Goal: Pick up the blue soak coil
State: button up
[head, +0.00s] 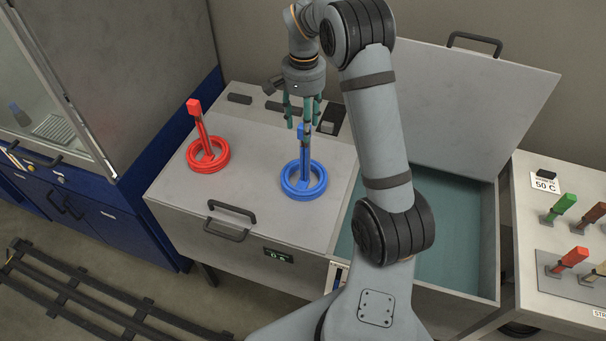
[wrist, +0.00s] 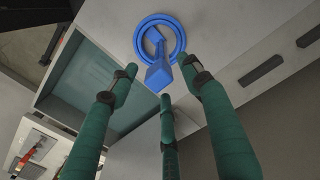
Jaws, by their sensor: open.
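The blue soak coil (head: 291,187) lies on the pale grey lid (head: 255,165) of a bench unit. It is a flat ring with an upright stem topped by a blue block. My gripper (head: 302,119) has green fingers pointing down, directly above that block. The fingers are spread and hold nothing. In the wrist view the blue coil (wrist: 140,40) is beyond the fingertips, and its block rises toward the gap between the fingers of my gripper (wrist: 160,82). Whether any finger touches the block cannot be told.
A red coil (head: 208,166) with a red-topped stem stands to the left on the same lid. An open teal-lined bath (head: 460,235) lies to the right, its raised lid (head: 460,110) behind. Several coloured handles stand on a panel (head: 565,275) at far right.

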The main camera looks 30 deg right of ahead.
jog(key=shift+s+d+f, duration=0.1)
jog(key=shift+s+f, duration=0.05)
jog(key=shift+f, duration=1.05)
jog(key=shift+c, duration=0.3)
jog(key=shift+c, duration=1.2)
grip_shut()
